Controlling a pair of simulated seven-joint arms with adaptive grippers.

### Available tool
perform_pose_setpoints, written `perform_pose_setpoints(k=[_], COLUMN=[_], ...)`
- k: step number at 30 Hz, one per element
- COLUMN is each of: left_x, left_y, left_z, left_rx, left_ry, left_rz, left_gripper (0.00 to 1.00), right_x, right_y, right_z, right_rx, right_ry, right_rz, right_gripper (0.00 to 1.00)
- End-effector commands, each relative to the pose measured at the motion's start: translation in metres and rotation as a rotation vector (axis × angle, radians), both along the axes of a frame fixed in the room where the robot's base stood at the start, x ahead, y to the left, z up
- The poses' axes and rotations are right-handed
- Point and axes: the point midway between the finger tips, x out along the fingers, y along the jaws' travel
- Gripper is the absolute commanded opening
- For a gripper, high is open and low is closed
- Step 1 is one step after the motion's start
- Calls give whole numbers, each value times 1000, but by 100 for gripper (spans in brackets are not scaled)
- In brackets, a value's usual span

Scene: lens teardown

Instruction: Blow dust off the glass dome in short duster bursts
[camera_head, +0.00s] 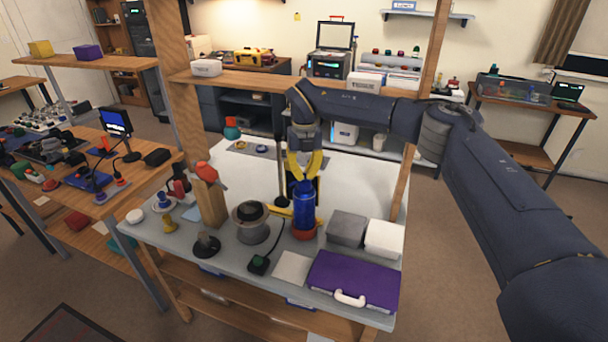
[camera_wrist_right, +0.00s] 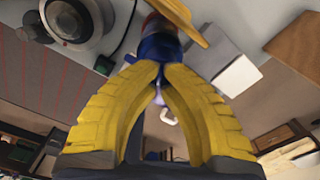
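The duster is a blue cylinder (camera_head: 304,205) with a red lower end, standing upright over the grey table. My right gripper (camera_head: 303,178) points down with its yellow fingers closed around the duster's upper part. In the right wrist view the fingertips (camera_wrist_right: 160,82) meet on the blue body (camera_wrist_right: 158,47). A yellow piece (camera_head: 278,210) juts left from the duster's side toward the dome. The dark glass dome (camera_head: 249,211) sits on a grey round housing (camera_head: 253,231), just left of the duster. The housing also shows in the right wrist view (camera_wrist_right: 75,20). My left gripper is not in view.
A grey box (camera_head: 346,228), a white box (camera_head: 384,239) and a purple case (camera_head: 355,281) stand to the right. A black box with a green button (camera_head: 258,264) lies in front. Wooden posts frame the table.

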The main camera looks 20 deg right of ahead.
Motion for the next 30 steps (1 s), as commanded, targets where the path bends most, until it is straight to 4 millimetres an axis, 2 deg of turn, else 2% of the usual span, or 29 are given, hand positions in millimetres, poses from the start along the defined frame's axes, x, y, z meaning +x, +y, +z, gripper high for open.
perform_pose_setpoints(k=[11, 30], left_x=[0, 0], left_y=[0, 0], left_z=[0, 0], left_rx=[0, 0], left_ry=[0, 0], left_rz=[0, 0], left_gripper=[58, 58], right_x=[0, 0], right_y=[0, 0], right_z=[2, 39], right_rx=[-1, 0], right_ry=[1, 1], right_rz=[0, 0], right_gripper=[0, 0])
